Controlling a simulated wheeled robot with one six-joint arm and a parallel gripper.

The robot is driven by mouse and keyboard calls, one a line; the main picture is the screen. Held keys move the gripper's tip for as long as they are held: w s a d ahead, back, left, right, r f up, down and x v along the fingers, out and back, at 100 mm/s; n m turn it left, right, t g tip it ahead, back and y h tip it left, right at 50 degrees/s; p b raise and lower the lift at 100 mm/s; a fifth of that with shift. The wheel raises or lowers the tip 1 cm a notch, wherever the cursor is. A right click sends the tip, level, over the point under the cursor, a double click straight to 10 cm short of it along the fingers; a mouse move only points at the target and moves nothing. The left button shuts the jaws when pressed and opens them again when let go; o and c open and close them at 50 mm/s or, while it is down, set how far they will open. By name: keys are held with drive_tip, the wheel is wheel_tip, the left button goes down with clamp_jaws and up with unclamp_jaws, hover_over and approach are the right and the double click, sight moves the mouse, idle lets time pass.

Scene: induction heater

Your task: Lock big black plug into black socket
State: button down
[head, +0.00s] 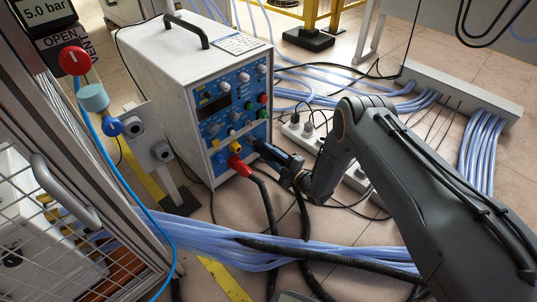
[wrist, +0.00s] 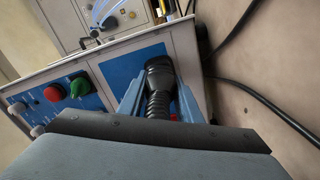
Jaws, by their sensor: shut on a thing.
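The induction heater (head: 190,75) is a white box with a blue front panel of knobs and buttons. My gripper (head: 264,152) is at the lower right of this panel. In the wrist view, the big black plug (wrist: 159,75) sits between the blue-grey fingers of my gripper (wrist: 160,100), with its ribbed cable running back toward the camera. The plug's front end is at the blue panel. The black socket is hidden behind the plug and gripper, so I cannot tell whether the plug is seated or turned. A red plug (head: 239,166) sits at the panel's lower edge, left of my gripper.
A yellow connector (head: 236,148) is just above the red plug. Black cables (head: 268,205) hang below the panel to the floor. Light-blue hoses (head: 230,238) cross the floor in front. A white power strip (head: 302,132) lies right of the heater. A mesh cage (head: 60,235) stands at left.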

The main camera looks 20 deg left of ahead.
drive_tip(key=shift+m, duration=0.8)
drive_tip(key=shift+r+m, duration=0.1)
drive_tip(key=shift+m, duration=0.7)
drive_tip(key=shift+a, duration=0.1)
drive_tip(key=shift+w+m, duration=0.1)
drive_tip(key=shift+m, duration=0.8)
drive_tip(key=c, duration=1.2)
unclamp_jaws()
drive_tip(key=shift+r, duration=0.1)
